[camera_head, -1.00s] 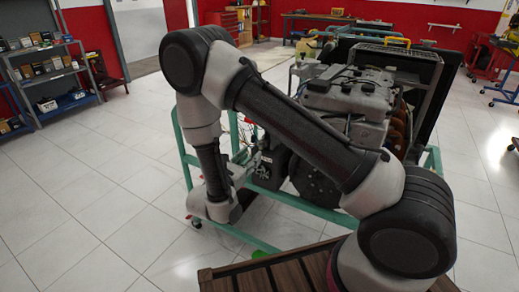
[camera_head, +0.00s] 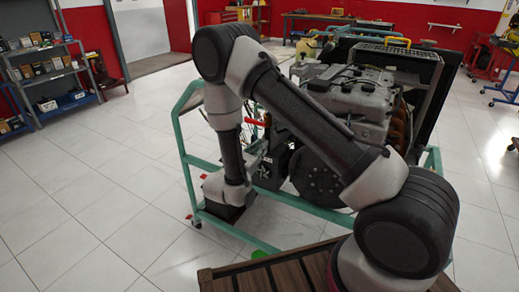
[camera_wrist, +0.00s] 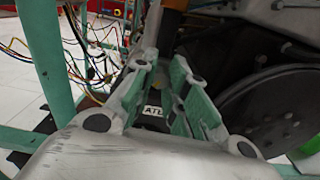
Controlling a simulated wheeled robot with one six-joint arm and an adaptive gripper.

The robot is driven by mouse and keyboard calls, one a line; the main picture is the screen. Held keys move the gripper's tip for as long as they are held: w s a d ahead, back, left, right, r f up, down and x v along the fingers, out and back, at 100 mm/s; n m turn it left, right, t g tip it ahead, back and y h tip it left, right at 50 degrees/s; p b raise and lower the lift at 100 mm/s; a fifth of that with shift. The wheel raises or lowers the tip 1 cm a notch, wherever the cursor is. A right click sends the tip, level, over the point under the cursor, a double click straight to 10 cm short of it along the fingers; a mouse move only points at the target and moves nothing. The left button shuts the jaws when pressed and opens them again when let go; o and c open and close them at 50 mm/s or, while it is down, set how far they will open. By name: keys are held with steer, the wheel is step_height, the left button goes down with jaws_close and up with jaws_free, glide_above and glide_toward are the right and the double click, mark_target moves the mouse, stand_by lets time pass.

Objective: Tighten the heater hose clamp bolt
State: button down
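I cannot pick out the heater hose clamp or its bolt in either view. The engine (camera_head: 350,95) sits on a green wheeled stand (camera_head: 185,150) in the head view, partly hidden behind my arm. In the wrist view my gripper (camera_wrist: 164,58) points in among the stand and engine parts. Its two fingers are apart, with nothing visible held between them. A dark part with partly hidden white lettering (camera_wrist: 153,111) shows beyond the gap. I cannot tell whether the fingers touch anything.
A large dark round pulley (camera_wrist: 265,105) is close on the right in the wrist view. Loose coloured wires (camera_wrist: 90,50) hang at the left beside a green stand post (camera_wrist: 47,55). A slatted wooden surface (camera_head: 270,275) is in front. The tiled floor at left is clear.

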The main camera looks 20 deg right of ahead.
steer(key=shift+m, duration=0.4)
steer(key=shift+s+d+f+m, duration=0.1)
steer(key=shift+f+m, duration=0.05)
steer(key=shift+m, duration=6.95)
steer(key=shift+s+f+m, duration=0.1)
steer(key=shift+m, duration=7)
